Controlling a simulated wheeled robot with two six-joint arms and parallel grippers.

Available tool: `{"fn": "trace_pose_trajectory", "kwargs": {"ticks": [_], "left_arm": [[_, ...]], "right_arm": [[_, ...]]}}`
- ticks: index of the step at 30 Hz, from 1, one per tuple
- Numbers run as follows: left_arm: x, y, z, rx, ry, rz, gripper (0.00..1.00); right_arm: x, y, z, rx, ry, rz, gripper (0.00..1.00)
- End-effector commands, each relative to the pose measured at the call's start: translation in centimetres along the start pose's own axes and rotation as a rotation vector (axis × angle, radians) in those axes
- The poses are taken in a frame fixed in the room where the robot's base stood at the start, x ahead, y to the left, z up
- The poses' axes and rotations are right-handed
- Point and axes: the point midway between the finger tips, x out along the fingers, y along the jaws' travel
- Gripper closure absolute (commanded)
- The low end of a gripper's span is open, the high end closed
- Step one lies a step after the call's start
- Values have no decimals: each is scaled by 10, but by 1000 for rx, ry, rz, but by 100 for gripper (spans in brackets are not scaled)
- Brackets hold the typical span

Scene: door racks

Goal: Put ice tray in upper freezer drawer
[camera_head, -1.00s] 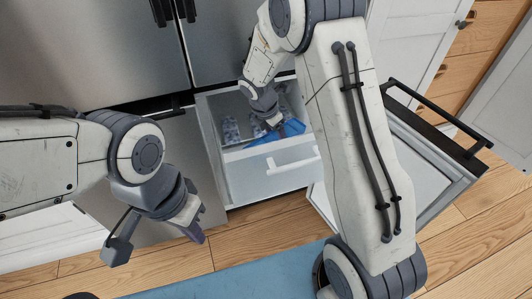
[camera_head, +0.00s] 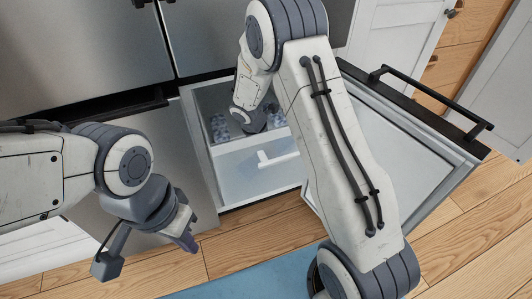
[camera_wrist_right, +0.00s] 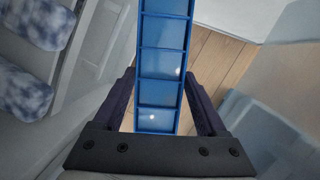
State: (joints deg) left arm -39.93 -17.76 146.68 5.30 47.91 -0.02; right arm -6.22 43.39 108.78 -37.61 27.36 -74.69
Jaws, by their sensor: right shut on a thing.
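The blue ice tray (camera_wrist_right: 163,62) is between the fingers of my right gripper (camera_wrist_right: 159,78), which is shut on it. Its compartments run up the middle of the right wrist view. In the head view, my right wrist is over the back of the open, translucent upper freezer drawer (camera_head: 250,182); the tray and the right fingertips are hidden there. I cannot tell whether the tray touches the drawer. My left gripper (camera_head: 184,238) hangs apart, left of the drawer; its jaw opening is unclear.
Frosty packages (camera_head: 219,128) lie in the drawer and also show at left in the right wrist view (camera_wrist_right: 40,22). The drawer has a white handle (camera_head: 278,159). Wooden floor (camera_head: 240,245) and a blue mat (camera_head: 245,280) are in front.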

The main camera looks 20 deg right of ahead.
Motion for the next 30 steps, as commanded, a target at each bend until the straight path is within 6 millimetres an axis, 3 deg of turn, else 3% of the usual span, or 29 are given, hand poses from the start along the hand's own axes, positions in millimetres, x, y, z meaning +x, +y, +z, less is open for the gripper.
{"fn": "trace_pose_trajectory", "kwargs": {"ticks": [4, 5, 6, 17, 30], "left_arm": [[2, 0, 0, 0, 0, 0, 100], [1, 0, 0, 0, 0, 0, 100], [1, 0, 0, 0, 0, 0, 100], [-4, 0, 0, 0, 0, 0, 100], [-41, 3, -2, 0, 0, 0, 100]], "right_arm": [[3, 0, -1, 0, 0, 0, 99], [3, 0, -1, 0, 0, 0, 18], [2, 0, -1, 0, 0, 0, 3], [-6, 0, 1, 1, 0, 0, 0], [-95, 0, 1, -1, 0, 2, 0]]}}
